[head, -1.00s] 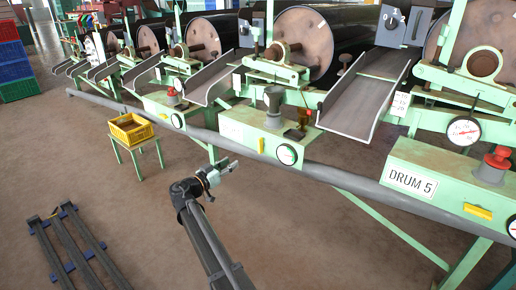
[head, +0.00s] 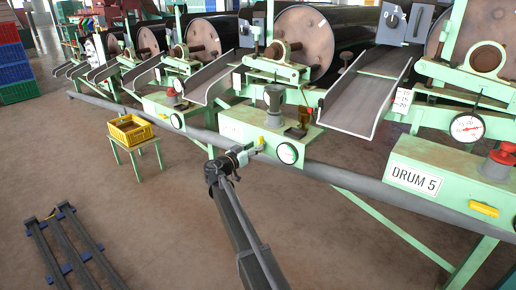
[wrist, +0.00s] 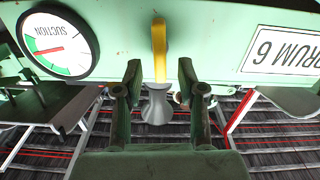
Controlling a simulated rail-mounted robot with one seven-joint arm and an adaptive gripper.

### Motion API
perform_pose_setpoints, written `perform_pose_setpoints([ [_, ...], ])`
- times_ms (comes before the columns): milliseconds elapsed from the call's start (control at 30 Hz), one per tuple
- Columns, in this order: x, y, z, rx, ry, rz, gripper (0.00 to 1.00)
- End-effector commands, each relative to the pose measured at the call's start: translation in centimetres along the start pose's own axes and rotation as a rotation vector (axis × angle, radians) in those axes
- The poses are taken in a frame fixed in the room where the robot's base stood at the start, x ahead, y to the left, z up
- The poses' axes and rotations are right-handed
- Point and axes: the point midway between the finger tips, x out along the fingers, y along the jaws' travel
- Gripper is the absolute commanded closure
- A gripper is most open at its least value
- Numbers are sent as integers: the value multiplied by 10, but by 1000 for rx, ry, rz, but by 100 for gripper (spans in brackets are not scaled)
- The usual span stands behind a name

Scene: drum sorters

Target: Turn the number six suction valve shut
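The number six suction valve has a yellow lever (wrist: 159,45) standing vertical in the wrist view, with a grey fitting (wrist: 157,106) at its end. The lever also shows upright in the head view (head: 261,144) on the pale green box left of the round gauge. In the wrist view the DRUM 6 label (wrist: 284,50) appears upside down at right, and the SUCTION gauge (wrist: 57,42) at left. My gripper (wrist: 160,76) is open, one finger on each side of the lever's line, with no visible contact. In the head view my gripper (head: 252,149) is close to the box front, partly blending with it.
A grey pipe (head: 350,183) runs along the machine fronts below the boxes. The DRUM 5 box (head: 450,170) at right has a horizontal yellow lever (head: 483,210). A yellow crate (head: 130,130) stands on a small green table at left.

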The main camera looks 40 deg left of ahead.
Motion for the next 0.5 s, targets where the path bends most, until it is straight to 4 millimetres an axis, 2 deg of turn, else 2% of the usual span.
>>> perform_pose_setpoints([
  [33,9,-1,1,0,0,1,60],
  [200,23,-1,0,0,0,0,60],
  [500,29,0,0,0,0,0,60],
])
